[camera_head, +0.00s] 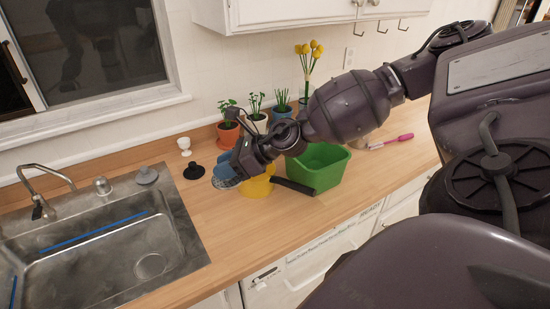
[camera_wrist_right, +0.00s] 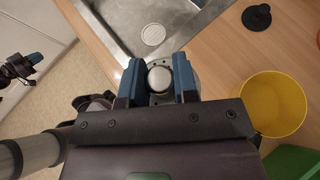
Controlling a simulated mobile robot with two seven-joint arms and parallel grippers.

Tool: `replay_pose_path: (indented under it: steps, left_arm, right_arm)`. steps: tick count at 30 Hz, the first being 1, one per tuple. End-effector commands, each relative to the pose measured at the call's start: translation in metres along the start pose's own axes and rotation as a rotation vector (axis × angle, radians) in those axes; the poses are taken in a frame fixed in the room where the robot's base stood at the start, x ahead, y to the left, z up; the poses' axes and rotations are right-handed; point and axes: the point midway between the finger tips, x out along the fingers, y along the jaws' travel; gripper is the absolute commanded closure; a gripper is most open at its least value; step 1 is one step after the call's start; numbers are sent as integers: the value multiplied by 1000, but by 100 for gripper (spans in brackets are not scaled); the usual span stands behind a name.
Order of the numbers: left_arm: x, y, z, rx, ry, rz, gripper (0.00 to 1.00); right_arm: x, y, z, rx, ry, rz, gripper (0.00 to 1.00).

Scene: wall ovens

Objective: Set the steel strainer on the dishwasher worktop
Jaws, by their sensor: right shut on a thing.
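My right gripper (camera_head: 226,172) is above the wooden worktop in the head view, with blue fingers pointing down-left. It is shut on the steel strainer (camera_head: 226,184), whose grey mesh shows just below the fingers. In the right wrist view, the round grey strainer (camera_wrist_right: 158,78) sits between the two blue fingers of the gripper (camera_wrist_right: 158,75). The white dishwasher front (camera_head: 300,268) is under the worktop (camera_head: 225,235). My left gripper (camera_wrist_right: 22,66) appears small at the left of the right wrist view; its opening is unclear.
A yellow bowl (camera_head: 260,190) is right beside the strainer. A green bin (camera_head: 322,168) stands to its right, with a black handle (camera_head: 293,187) in front. The sink (camera_head: 100,250) is left. The worktop's front strip is clear.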

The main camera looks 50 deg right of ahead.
Motion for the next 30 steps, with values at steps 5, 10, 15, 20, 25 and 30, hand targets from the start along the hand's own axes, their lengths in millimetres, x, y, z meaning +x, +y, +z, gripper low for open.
replay_pose_path:
  steps: [5, 10, 15, 20, 25, 30]
  left_arm:
    - [0, 0, 0, -1, 0, 0, 100]
    - [0, 0, 0, -1, 1, 0, 100]
    - [0, 0, 0, -1, 1, 0, 100]
    - [0, 0, 0, -1, 1, 0, 100]
    - [0, 0, 0, -1, 2, 0, 100]
    - [0, 0, 0, -1, 2, 0, 100]
  right_arm:
    - [0, -2, 1, 10, -32, -25, 96]
    - [0, -3, 2, 14, -60, -38, 96]
    - [0, -4, 2, 12, -89, -45, 96]
    - [0, -4, 3, 11, -107, -46, 96]
    - [4, -4, -5, 10, -112, -46, 96]
    - [18, -4, -31, 13, -111, -45, 96]
